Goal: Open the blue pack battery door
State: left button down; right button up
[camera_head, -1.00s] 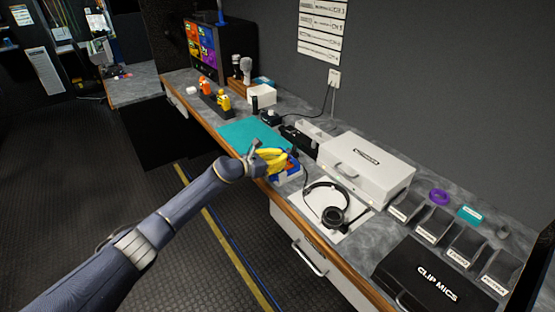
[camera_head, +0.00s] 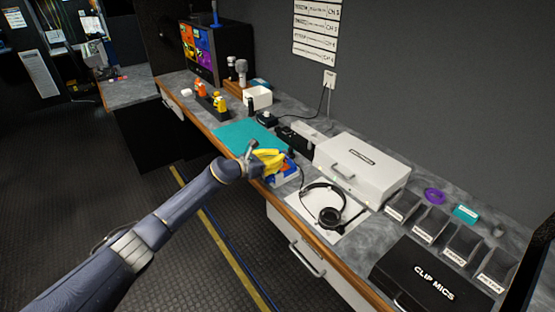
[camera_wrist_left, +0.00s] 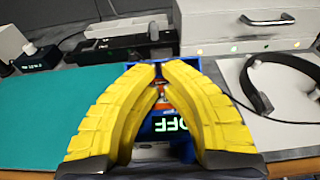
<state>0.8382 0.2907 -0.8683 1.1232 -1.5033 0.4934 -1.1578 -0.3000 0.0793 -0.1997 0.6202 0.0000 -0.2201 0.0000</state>
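The blue pack (camera_head: 286,177) sits on the counter between the teal mat and the headset. My left gripper (camera_head: 283,158), with yellow fingers, is right at it and covers much of it. In the left wrist view the pack (camera_wrist_left: 186,146) shows behind and between the fingers, with a lit "OFF" display appearing upside down. The left fingertips (camera_wrist_left: 161,70) are close together with a narrow gap, over blue and orange-red parts of the pack. I cannot tell whether they hold anything. The battery door is not clearly distinguishable. My right gripper is out of view.
A teal mat (camera_head: 246,137) lies left of the pack. A black headset (camera_head: 328,214) on a white sheet and a white case (camera_head: 362,168) are to the right. Small black devices (camera_head: 296,138) stand behind. The counter's wooden front edge (camera_head: 222,141) is close.

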aim_at(284, 151)
pick_arm(q)
jog(key=shift+w+d+r, duration=0.25)
jog(key=shift+d+r, duration=0.05)
jog(key=shift+r, duration=0.15)
dwell(0.4)
jog(key=shift+w+d+r, duration=0.3)
jog(key=shift+d+r, duration=0.15)
jog(key=shift+w+d+r, duration=0.15)
dwell(1.7)
